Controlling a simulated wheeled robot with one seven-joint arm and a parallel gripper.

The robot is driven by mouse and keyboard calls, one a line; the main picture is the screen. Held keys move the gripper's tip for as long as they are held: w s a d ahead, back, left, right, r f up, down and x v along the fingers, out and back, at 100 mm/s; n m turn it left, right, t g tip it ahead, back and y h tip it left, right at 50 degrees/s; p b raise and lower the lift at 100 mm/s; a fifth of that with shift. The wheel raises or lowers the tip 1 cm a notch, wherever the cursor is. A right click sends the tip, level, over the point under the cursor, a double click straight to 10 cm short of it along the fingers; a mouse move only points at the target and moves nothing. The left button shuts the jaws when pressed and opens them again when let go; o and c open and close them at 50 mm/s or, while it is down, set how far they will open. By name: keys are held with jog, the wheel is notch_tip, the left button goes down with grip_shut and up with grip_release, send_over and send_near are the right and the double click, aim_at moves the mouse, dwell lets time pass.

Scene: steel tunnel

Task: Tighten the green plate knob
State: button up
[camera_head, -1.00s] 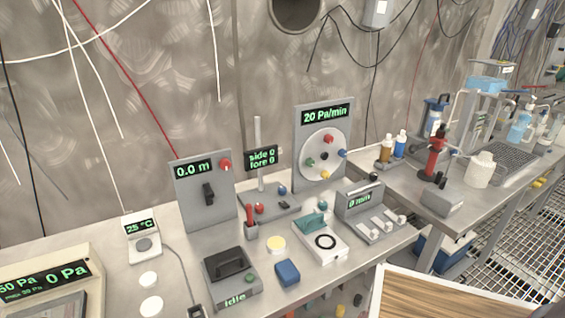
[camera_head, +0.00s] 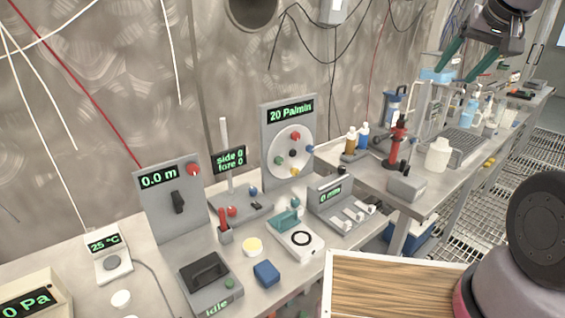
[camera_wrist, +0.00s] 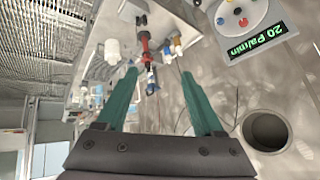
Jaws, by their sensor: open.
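The green plate knob (camera_head: 278,160) is a small knob at the lower left of the round white plate (camera_head: 281,141) on the grey "20 Pa/min" panel (camera_head: 270,118). My gripper (camera_head: 455,74) is at the upper right of the head view, well away from the panel. Its green fingers are apart and empty. In the wrist view the open fingers (camera_wrist: 158,74) hang before the bench, with the panel (camera_wrist: 260,40) upside down at the upper right.
A red stand (camera_head: 396,148) and bottles occupy the right bench. A wood-topped surface (camera_head: 385,285) is in front.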

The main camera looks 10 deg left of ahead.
jog(key=w+a+f+n, duration=0.4)
jog(key=w+a+f, duration=0.3)
jog(key=w, duration=0.4)
jog(key=n+y, duration=0.6)
jog(key=y, duration=0.4)
send_near(281, 161)
jog(key=shift+t, duration=0.3)
jog(key=x, duration=0.8)
jog(key=shift+a+f, duration=0.3)
jog(key=shift+a, duration=0.05)
grip_shut()
